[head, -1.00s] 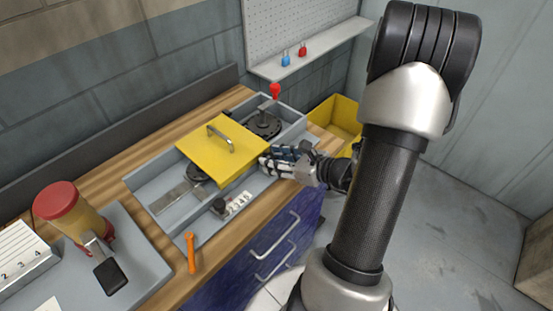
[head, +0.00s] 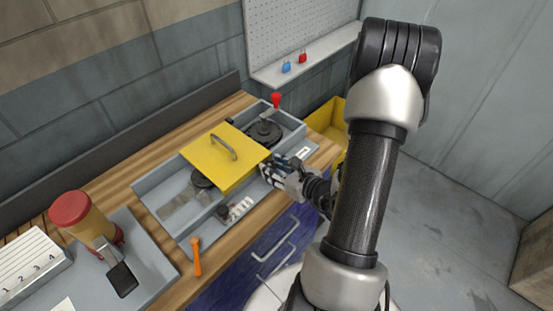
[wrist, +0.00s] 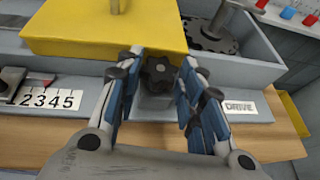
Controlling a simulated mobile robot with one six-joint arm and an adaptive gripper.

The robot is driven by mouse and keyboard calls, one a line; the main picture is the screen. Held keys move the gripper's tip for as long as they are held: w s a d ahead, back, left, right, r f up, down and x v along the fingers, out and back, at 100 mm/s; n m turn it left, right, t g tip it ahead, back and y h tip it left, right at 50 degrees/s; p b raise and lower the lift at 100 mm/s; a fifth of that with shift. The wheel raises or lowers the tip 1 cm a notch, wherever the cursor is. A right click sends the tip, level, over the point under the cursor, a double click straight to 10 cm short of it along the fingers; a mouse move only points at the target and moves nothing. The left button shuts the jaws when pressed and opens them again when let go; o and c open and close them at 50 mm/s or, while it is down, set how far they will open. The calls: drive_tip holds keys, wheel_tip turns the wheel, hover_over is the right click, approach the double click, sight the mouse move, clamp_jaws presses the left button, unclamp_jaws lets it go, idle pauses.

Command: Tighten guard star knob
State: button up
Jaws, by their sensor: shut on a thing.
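The black star knob (wrist: 158,73) sits at the front edge of the yellow guard (wrist: 100,30), between my fingers in the wrist view. My gripper (wrist: 158,85) is around the knob with a finger on each side, shut on it. In the head view my gripper (head: 272,172) reaches the front right corner of the yellow guard (head: 222,150), and the knob is hidden behind the fingers. The guard lies flat across the grey runout table (head: 150,190), its handle on top.
A "DRIVE" label (wrist: 240,107) is right of the knob, a number strip (wrist: 48,98) left. A red-knobbed lever (head: 276,101) stands behind the guard. An orange tool (head: 196,256) lies on the bench front. A yellow bin (head: 328,118) stands at the right.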

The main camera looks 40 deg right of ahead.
drive_tip(key=shift+w+a+r+p, duration=0.1)
drive_tip(key=shift+r+p, duration=0.35)
drive_tip(key=shift+p, duration=0.8)
drive_tip(key=shift+a+m+h+p, duration=0.1)
drive_tip(key=shift+m+h+p, duration=0.3)
drive_tip(key=shift+p, duration=0.25)
drive_tip(key=shift+a+f+m+h+p, duration=0.1)
drive_tip(key=shift+f+m+h+p, duration=0.2)
drive_tip(key=shift+h+p, duration=0.3)
drive_tip(key=shift+f, duration=0.1)
drive_tip(key=o, duration=1.1)
drive_tip(key=shift+g, duration=0.3)
drive_tip(key=shift+c, duration=0.2)
